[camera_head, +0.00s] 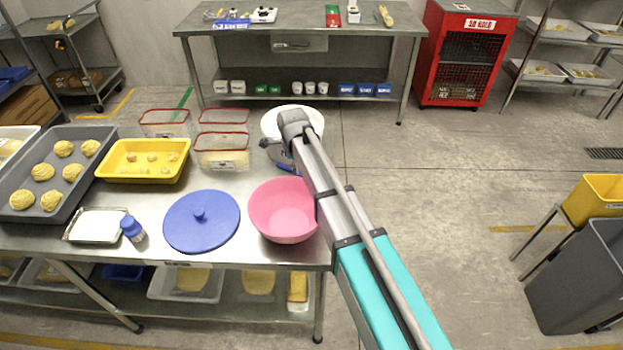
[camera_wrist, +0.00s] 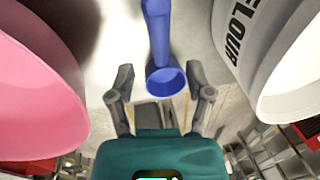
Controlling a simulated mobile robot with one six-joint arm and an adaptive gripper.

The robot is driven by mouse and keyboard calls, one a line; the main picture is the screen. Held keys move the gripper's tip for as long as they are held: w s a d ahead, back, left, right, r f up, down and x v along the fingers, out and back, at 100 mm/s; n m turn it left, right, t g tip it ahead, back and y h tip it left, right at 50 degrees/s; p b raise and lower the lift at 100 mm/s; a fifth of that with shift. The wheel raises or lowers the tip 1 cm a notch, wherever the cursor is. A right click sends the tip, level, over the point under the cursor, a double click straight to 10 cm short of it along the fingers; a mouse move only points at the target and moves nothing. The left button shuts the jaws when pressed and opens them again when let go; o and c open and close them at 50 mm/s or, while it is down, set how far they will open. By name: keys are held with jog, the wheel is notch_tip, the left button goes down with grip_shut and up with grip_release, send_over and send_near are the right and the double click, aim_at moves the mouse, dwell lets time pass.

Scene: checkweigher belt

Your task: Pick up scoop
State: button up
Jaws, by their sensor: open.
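The blue scoop (camera_wrist: 158,40) lies on the steel table, seen in the wrist view with its round open end towards me. Only a small blue part of it (camera_head: 285,167) shows in the head view, beside my arm. My gripper (camera_wrist: 160,76) is open and empty. Its two fingers stand apart on either side of the scoop's round end in the picture, and I see no contact. How far the fingertips are from the scoop in depth is hard to tell.
A pink bowl (camera_head: 283,212) stands close on one side of the scoop, and a white flour tub (camera_wrist: 270,45) on the other. A blue lid (camera_head: 202,222), a yellow tray (camera_head: 143,171) and red-rimmed clear containers (camera_head: 222,158) fill the table (camera_head: 255,254) to the left.

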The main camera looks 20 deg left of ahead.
jog(key=shift+w+a+f+b, duration=0.15)
jog(key=shift+w+f+b, duration=0.05)
jog(key=shift+f+b, duration=0.85)
jog(key=shift+w+a+f+b, duration=0.1)
jog(key=shift+w+f+b, duration=0.05)
jog(key=shift+f+b, duration=0.9)
jog(key=shift+f, duration=0.1)
grip_shut()
